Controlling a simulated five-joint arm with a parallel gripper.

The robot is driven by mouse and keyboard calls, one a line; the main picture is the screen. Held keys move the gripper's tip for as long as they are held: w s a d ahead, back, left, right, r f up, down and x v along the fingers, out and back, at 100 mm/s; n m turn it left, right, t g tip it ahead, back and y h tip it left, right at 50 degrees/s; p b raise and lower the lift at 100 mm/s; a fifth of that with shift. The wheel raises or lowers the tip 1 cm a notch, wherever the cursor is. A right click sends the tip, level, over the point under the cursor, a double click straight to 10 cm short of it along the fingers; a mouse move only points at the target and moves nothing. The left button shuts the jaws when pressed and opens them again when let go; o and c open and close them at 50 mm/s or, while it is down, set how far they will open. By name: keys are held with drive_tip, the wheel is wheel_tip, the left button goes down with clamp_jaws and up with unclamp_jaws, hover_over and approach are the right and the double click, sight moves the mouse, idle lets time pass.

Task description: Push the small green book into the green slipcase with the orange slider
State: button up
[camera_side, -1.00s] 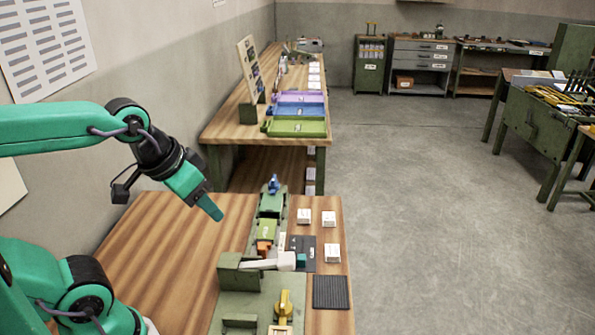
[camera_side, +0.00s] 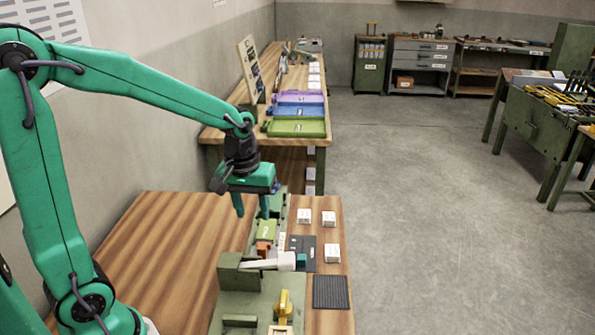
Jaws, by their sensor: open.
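A small green book (camera_side: 267,230) lies on the green fixture in the middle of the bench. The orange slider (camera_side: 263,248) sits at its near end. My gripper (camera_side: 251,207) points down above the fixture, just beyond and left of the book, with its two green fingers apart and nothing between them. Which green part is the slipcase I cannot tell; the far part of the fixture is partly hidden behind my gripper.
A green block (camera_side: 229,272) with a white lever (camera_side: 270,264) stands nearer. A yellow knob (camera_side: 284,304) is at the front. White blocks (camera_side: 332,252) and a black ribbed mat (camera_side: 330,292) lie right. The bench's left side is clear.

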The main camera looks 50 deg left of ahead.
drive_tip(key=n+g, duration=0.1)
drive_tip(key=n, duration=0.1)
hover_over(262, 246)
wheel_tip(262, 246, down, 4)
drive_tip(key=shift+f, duration=0.2)
drive_tip(key=shift+f, duration=3.85)
clamp_jaws()
